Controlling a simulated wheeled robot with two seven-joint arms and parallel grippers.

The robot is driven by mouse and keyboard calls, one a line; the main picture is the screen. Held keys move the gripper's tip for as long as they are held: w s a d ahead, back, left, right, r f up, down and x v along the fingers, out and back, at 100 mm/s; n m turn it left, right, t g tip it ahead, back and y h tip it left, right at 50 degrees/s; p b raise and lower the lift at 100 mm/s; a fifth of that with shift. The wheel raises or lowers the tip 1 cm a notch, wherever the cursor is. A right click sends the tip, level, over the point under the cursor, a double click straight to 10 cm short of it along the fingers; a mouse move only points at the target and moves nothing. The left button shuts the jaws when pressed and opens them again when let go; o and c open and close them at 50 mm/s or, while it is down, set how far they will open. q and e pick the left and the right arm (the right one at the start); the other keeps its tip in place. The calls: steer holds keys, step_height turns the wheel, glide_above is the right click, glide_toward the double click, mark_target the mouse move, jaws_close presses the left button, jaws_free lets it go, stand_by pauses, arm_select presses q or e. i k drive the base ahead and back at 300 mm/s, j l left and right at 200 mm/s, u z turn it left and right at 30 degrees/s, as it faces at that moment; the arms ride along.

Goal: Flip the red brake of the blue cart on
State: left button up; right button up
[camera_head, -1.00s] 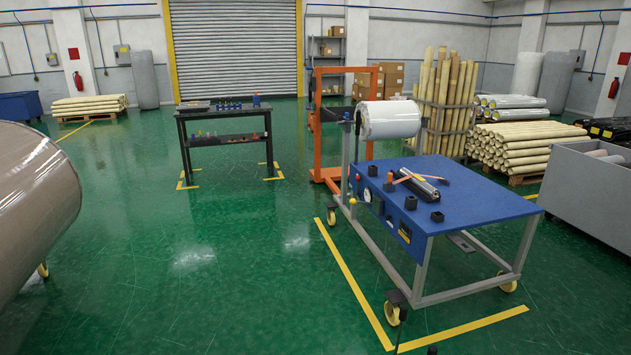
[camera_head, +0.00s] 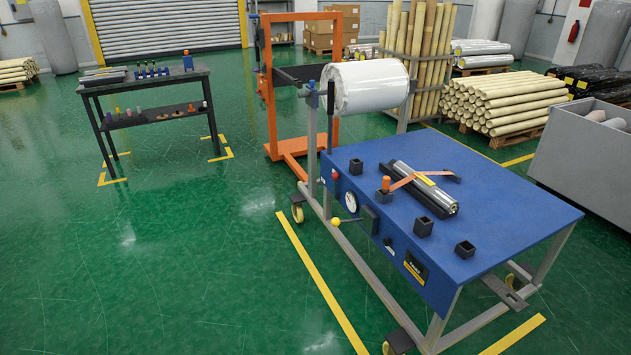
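The blue cart (camera_head: 520,205) stands right of centre, with a blue top on a grey frame. A small red knob (camera_head: 335,174) is on its left side panel, near the far end. A lever with a yellow ball (camera_head: 336,221) sticks out of that panel, beside a white gauge (camera_head: 351,202). A yellow-wheeled caster (camera_head: 297,212) shows under the far left corner. Another caster (camera_head: 398,343) is cut by the bottom edge. I cannot tell which part is the red brake or how it is set. Neither of my grippers is in view.
A white wrapped roll (camera_head: 365,88) hangs at the cart's far end, near an orange frame (camera_head: 272,100). A dark workbench (camera_head: 145,82) stands at left. A grey bin (camera_head: 575,150) is at right. Green floor left of the yellow line (camera_head: 320,285) is clear.

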mark_target(335, 175)
steer(key=i+j+z, duration=0.2)
steer(key=i, duration=0.15)
steer(key=i+j, duration=0.25)
steer(key=i, duration=0.25)
steer(key=i+j+z, duration=0.1)
steer(key=i, duration=0.4)
steer(key=i+j, duration=0.35)
steer(key=i+j+z, duration=0.1)
steer(key=i+j, duration=0.2)
steer(key=i, duration=0.3)
steer(key=i+j, duration=0.3)
steer(key=i, duration=0.2)
